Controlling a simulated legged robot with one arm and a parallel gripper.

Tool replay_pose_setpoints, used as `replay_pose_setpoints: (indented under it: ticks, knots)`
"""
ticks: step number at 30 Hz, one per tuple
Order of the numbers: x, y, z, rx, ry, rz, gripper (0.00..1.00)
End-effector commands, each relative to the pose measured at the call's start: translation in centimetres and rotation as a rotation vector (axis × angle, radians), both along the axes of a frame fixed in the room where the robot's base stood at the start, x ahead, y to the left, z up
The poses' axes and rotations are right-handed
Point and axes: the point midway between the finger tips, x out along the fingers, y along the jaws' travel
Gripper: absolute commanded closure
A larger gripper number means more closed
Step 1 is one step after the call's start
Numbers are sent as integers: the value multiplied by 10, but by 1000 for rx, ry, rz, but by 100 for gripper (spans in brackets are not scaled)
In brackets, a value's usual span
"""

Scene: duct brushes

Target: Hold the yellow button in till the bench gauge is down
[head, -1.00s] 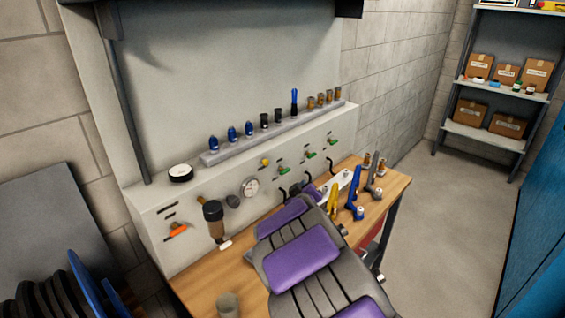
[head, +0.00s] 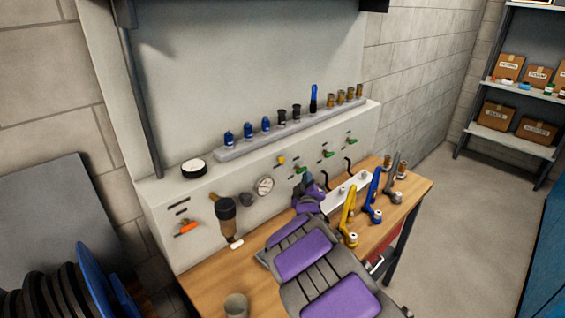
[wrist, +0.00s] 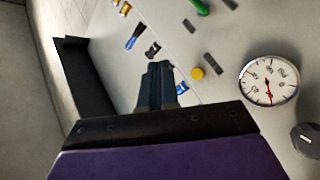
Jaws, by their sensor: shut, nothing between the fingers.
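The small yellow button (head: 281,160) sits on the pale bench panel, above and right of the round white gauge (head: 265,186). In the wrist view the yellow button (wrist: 198,73) lies just right of my fingertips, with the gauge (wrist: 268,80) further right. The gauge's red needle points toward the bottom of that picture; its numbers are too small to read. My gripper (wrist: 157,75) is shut and empty, with the button not covered by it. In the head view my purple and dark gripper (head: 307,182) is in front of the panel, right of the gauge.
Green-handled valves (head: 327,154) sit right of the button. A brown-handled tool (head: 226,215) hangs left of the gauge. A rail (head: 290,133) of brushes and fittings runs along the panel top. Yellow, blue and grey-handled tools (head: 348,212) stand on the wooden bench, right of my arm.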

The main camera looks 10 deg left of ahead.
Motion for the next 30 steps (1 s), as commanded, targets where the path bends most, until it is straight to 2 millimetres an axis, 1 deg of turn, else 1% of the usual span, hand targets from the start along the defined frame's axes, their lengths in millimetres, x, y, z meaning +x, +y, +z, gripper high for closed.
replay_pose_setpoints:
  ticks: [5, 12, 18, 24, 30]
  knots:
    - [11, 13, 1, 3, -1, 0, 100]
    - [30, 39, -1, 3, 2, 2, 100]
    - [43, 57, 0, 1, 3, 3, 100]
    - [51, 65, 1, 2, 1, 1, 100]
    - [52, 67, 1, 1, -1, -1, 100]
